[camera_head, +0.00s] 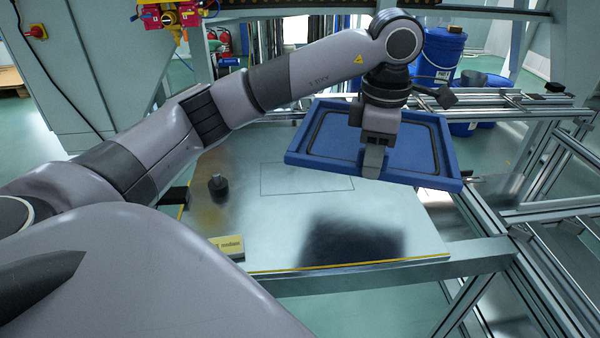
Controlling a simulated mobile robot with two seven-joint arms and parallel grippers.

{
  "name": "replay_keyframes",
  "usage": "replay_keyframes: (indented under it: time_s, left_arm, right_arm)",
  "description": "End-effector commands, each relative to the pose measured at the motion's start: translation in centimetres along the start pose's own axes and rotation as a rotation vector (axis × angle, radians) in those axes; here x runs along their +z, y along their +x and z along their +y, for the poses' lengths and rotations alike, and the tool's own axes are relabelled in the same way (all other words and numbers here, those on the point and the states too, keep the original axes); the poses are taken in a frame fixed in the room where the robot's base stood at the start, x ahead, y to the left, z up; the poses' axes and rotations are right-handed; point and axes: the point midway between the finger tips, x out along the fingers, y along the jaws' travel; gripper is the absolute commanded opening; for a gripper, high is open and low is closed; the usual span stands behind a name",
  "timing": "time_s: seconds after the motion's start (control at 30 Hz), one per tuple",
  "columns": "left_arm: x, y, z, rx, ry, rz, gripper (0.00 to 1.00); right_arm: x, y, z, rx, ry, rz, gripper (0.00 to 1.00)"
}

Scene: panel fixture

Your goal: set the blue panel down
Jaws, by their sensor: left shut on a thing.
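The blue panel (308,147) is a rectangular tray-like piece with a raised rim and a dark inner groove. My left gripper (373,160) comes down over its near edge and is shut on it. The panel hangs above the metal table plate (290,225), slightly tilted, with its right end lower in the picture. A dark shadow lies on the plate below and in front of it. A thin rectangular outline (307,178) is drawn on the plate, partly behind the panel. My right gripper is not in view.
A small dark knob-like object (218,185) stands on the plate's left part. A yellow labelled block (229,247) sits at its front left edge. Aluminium rails (480,215) run along the right. Blue barrels (440,55) stand behind. The plate's middle is clear.

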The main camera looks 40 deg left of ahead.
Motion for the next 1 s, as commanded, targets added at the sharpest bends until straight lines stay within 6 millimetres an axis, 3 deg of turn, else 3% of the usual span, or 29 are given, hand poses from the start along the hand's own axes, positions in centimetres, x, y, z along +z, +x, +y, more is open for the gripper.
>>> replay_keyframes:
  time_s: [0.2, 0.37, 1.0]
  left_arm:
    - [0.0, -1.5, 0.7, 0.000, -0.274, -0.004, 0.00]
    - [-0.1, -1.2, 0.8, -0.003, -0.350, -0.003, 0.00]
    - [0.0, 12.6, 0.6, -0.004, -0.359, -0.002, 0.00]
  right_arm:
    - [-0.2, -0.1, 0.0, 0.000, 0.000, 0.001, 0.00]
    - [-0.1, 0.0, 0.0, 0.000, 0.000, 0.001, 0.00]
    - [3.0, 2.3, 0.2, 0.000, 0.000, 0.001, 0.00]
